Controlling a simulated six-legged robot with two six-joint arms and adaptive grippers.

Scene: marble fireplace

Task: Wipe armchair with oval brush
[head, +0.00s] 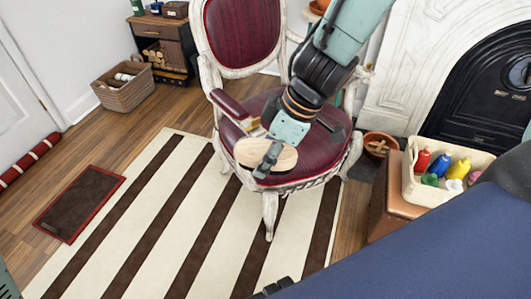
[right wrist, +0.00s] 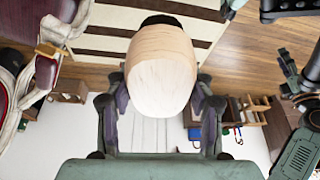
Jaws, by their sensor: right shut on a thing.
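The armchair (head: 238,30) has a burgundy back and seat and a worn white frame; part of it shows at the left edge of the right wrist view (right wrist: 45,80). The oval brush (head: 283,158) has a pale wooden oval body. My right gripper (head: 266,158) is shut on it, over the front edge of the seat. I cannot tell whether the brush touches the chair. In the right wrist view the brush (right wrist: 160,70) sits between the gripper's fingers (right wrist: 160,88), with a dark part at its far end.
A crate (head: 443,195) of colored bottles stands on a brown box (head: 388,205) at right, near the fireplace (head: 420,60). A terracotta pot (head: 378,139) is beside the chair. A basket (head: 127,95) is far left.

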